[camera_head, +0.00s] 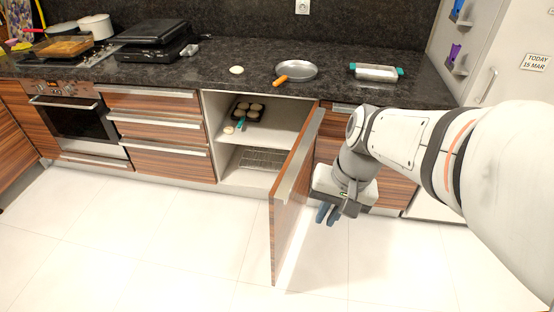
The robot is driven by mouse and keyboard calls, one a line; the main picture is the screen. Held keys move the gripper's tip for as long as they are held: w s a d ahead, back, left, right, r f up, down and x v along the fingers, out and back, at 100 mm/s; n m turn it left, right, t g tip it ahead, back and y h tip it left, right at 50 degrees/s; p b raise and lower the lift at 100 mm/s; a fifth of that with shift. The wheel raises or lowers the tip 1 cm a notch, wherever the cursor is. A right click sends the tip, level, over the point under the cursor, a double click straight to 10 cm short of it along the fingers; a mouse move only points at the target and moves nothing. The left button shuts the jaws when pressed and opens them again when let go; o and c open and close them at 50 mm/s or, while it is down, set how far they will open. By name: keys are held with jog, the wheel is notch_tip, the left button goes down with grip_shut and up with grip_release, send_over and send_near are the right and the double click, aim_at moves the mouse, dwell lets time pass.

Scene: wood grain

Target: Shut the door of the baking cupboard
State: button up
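The baking cupboard (226,180) is a white-lined lower cabinet under the dark counter. Its wood-grain door (291,205) stands wide open, hinged on the right and sticking out into the room. Inside, a muffin tin (247,112) and a small item with a teal part are on the upper shelf, and a wire rack (262,158) is at the bottom. My gripper (328,215) points down on the right of the door, close to its outer face. Its blue-tipped fingers look slightly apart with nothing between them. Whether it touches the door cannot be told.
A pan (296,70) with an orange handle and a glass dish (376,72) with teal ends stand on the counter (220,68). An oven (68,118) and drawers (165,135) are on the left. The tiled floor (150,255) left of the door is clear.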

jog(key=w+f+m+y+b, duration=0.1)
jog(key=f+b, duration=0.1)
jog(key=f, duration=0.2)
jog(key=w+a+f+m+g+y+b, duration=0.1)
jog(key=f+m+y+b, duration=0.1)
jog(key=f, duration=0.2)
jog(key=w+f+m+g+y+b, duration=0.1)
jog(key=f+b, duration=0.2)
jog(key=f, duration=0.1)
jog(key=shift+w+a+f+y, duration=0.25)
jog(key=shift+w+f+y, duration=0.05)
jog(key=shift+f, duration=0.05)
grip_shut()
jog(key=m+t+y+b, duration=0.9)
jog(key=m+b, duration=0.7)
jog(key=b, duration=0.2)
send_near(278, 224)
jog(key=x, duration=0.2)
jog(key=b+x, duration=0.2)
jog(key=x, duration=0.1)
jog(key=shift+s+a+r, duration=0.1)
jog(key=shift+a+r, duration=0.15)
jog(key=shift+a, duration=0.25)
jog(key=shift+w+a+b, duration=0.25)
jog(key=shift+a+b, duration=0.05)
jog(key=shift+a, duration=0.15)
jog(key=shift+t, duration=0.3)
